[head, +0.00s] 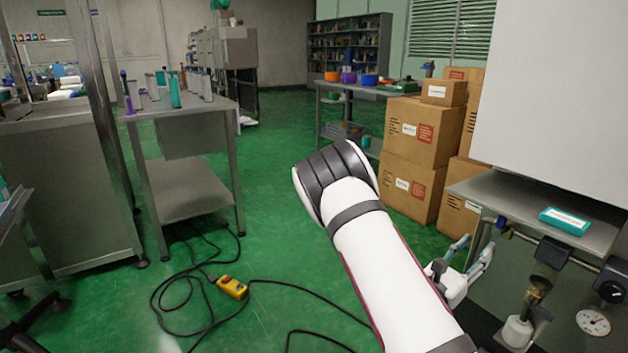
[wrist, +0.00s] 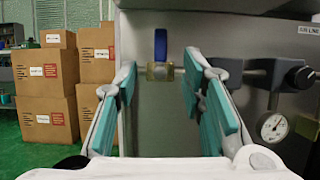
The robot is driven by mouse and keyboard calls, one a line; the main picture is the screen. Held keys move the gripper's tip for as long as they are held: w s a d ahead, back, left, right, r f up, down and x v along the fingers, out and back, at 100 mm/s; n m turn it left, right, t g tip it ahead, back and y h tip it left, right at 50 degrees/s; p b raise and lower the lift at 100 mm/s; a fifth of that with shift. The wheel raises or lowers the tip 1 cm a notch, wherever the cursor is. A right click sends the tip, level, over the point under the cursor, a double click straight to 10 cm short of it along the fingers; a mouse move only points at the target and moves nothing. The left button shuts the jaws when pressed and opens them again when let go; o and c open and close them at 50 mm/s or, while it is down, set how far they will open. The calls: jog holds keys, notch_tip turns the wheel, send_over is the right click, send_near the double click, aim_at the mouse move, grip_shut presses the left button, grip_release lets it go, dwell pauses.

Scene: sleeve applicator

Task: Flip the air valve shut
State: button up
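The air valve shows in the wrist view as a brass body (wrist: 160,71) with a blue lever (wrist: 161,45) standing upright above it, across the line of the horizontal pipe. My gripper (wrist: 163,78) is open, its teal-padded fingers either side of the valve in the picture. Nothing is between the pads, and the valve looks to lie beyond the fingertips. In the head view my gripper (head: 477,250) is low at the right, beside the steel bench. A small blue patch (head: 502,221) under the bench edge there looks like the lever; the brass body is hard to make out.
Right of the valve are a dark regulator (wrist: 297,76) and a round gauge (wrist: 272,127). A steel bench top (head: 520,205) with a teal box (head: 564,221) overhangs this equipment. Cardboard boxes (head: 422,135) stand behind. A cable with a yellow box (head: 232,287) lies on the floor.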

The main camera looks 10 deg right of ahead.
jog(key=s+a+r+m+g+y, duration=0.3)
jog(key=s+m+g+y, duration=0.2)
jog(key=s+m+g, duration=0.3)
jog(key=s+a+r+m+g+y, duration=0.3)
jog(key=s+m+g+y, duration=0.15)
jog(key=s+m, duration=0.45)
jog(key=s+a+r+m+t+y, duration=0.1)
jog(key=a+r+m+t+y, duration=0.35)
jog(key=a, duration=0.75)
jog(key=s+a+r+m+t+y, duration=0.1)
jog(key=a+r+t+y, duration=0.5)
jog(key=a, duration=0.6)
jog(key=s+f+g+y, duration=0.1)
jog(key=s+f+g, duration=0.45)
jog(key=s, duration=0.65)
notch_tip(320, 180, up, 38)
jog(key=d+t+p, duration=0.1)
jog(key=t+p, duration=0.3)
jog(key=p, duration=3.2)
jog(key=shift+f, duration=0.2)
